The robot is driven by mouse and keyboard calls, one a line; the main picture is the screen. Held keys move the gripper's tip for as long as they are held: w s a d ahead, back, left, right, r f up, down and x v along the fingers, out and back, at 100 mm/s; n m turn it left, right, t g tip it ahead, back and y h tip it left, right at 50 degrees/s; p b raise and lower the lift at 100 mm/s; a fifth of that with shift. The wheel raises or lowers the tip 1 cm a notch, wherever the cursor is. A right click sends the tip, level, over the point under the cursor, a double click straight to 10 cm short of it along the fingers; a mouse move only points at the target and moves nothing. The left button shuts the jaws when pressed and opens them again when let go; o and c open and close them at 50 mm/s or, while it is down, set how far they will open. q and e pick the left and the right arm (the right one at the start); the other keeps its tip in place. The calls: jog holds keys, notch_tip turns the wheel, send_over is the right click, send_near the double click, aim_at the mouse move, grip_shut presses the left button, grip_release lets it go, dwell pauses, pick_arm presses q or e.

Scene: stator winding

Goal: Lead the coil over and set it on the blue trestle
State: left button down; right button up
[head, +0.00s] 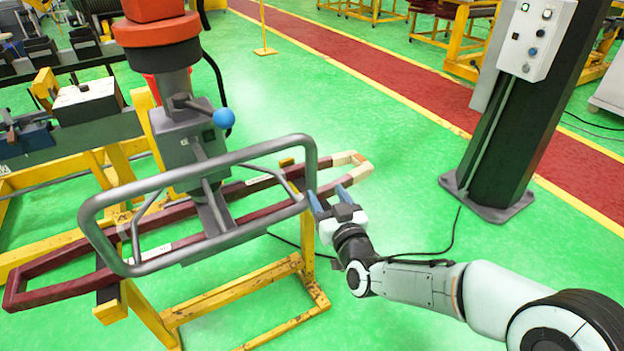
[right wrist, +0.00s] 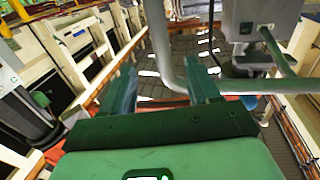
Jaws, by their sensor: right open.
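The coil (head: 65,292) is a long, narrow maroon loop with a pale right end. It lies level across the yellow trestle (head: 220,300), below a hanging lifting device (head: 187,150) with a grey tubular handle frame (head: 120,262). Whether the device grips the coil is hidden. My right gripper (head: 328,202) is open at the right end of the handle frame. In the right wrist view the handle tube (right wrist: 163,45) runs between the fingers (right wrist: 163,92); contact cannot be told. My left gripper is out of view. I see no blue trestle.
A black post (head: 520,120) with a control box (head: 536,38) stands at the right. A yellow bench (head: 60,178) with tools is at the left. Green floor (head: 390,135) is clear between coil and post. A dark cable lies on the floor behind my right arm.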

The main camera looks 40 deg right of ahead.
aim_at(313, 173)
jog(key=p+x, duration=0.1)
jog(key=x, duration=1)
jog(key=shift+w+f, duration=0.1)
jog(key=shift+w, duration=0.1)
grip_shut()
dwell(0.9)
dwell(0.3)
dwell(1.7)
